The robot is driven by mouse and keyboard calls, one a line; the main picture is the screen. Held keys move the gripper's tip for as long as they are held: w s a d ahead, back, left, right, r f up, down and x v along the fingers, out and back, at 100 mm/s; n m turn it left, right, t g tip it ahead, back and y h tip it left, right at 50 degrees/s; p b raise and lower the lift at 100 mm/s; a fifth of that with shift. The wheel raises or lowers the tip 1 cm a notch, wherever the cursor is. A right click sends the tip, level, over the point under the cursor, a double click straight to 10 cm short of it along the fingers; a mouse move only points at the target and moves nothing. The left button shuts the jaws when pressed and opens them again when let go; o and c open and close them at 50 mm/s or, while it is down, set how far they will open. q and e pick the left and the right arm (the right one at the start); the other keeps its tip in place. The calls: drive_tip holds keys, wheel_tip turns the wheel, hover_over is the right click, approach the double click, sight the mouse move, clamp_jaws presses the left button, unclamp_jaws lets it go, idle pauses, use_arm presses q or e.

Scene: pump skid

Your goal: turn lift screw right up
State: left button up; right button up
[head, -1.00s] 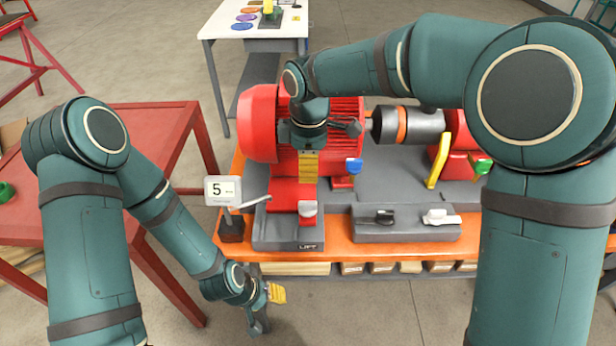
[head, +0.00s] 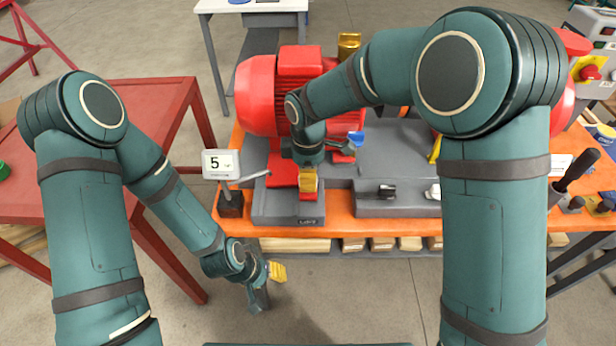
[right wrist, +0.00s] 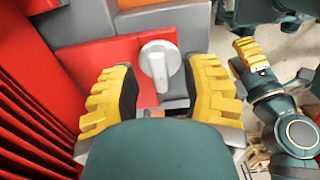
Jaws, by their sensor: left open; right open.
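A light grey winged knob (right wrist: 160,64), seemingly the lift screw, shows in the right wrist view on a red and grey base. My right gripper (right wrist: 160,88) is open, with one yellow-padded finger on each side of the knob, and is not closed on it. In the head view the right gripper (head: 309,184) hangs over the grey block marked LIFT (head: 290,208) and hides the knob. Whether the fingers touch the knob cannot be told. My left gripper (head: 268,285) is open and empty, low in front of the orange bench.
The red motor (head: 256,95) stands behind my right gripper. A display reading 5 (head: 221,163) stands left of the grey block. A red table (head: 150,100) is at left. The floor before the bench is clear.

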drive_tip(key=shift+f, duration=0.45)
clamp_jaws()
